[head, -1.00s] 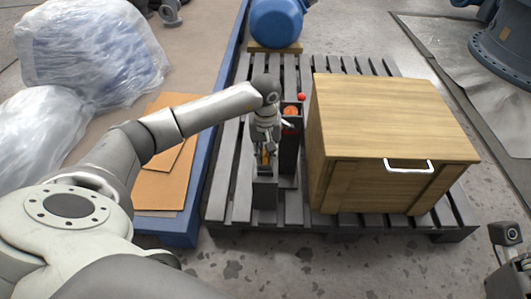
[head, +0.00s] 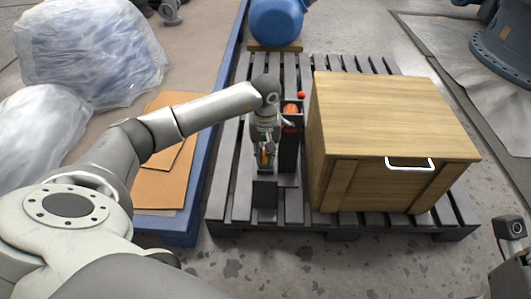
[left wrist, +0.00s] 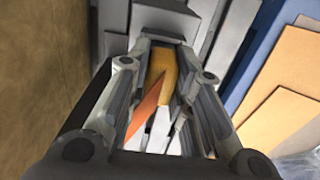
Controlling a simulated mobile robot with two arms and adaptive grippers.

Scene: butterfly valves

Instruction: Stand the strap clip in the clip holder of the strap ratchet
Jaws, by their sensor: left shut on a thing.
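My left gripper (head: 264,158) is shut on the yellow strap clip (left wrist: 163,66), seen between its fingers in the left wrist view. An orange strip shows beside the clip there. In the head view, the fingers point down just above the dark clip holder (head: 264,190) at the front of the strap ratchet. Whether the clip touches the holder I cannot tell. The ratchet's dark upright body (head: 288,155) stands just right of the gripper, with an orange roll (head: 291,110) and a red knob (head: 301,95) at its top. My right gripper's fingers do not show.
A wooden chest (head: 395,125) with a metal handle stands close right of the ratchet. Both rest on a grey slatted pallet (head: 228,185). A blue motor (head: 276,20) stands behind. A blue-edged bench with cardboard sheets (head: 160,182) and wrapped bundles (head: 88,45) lies left.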

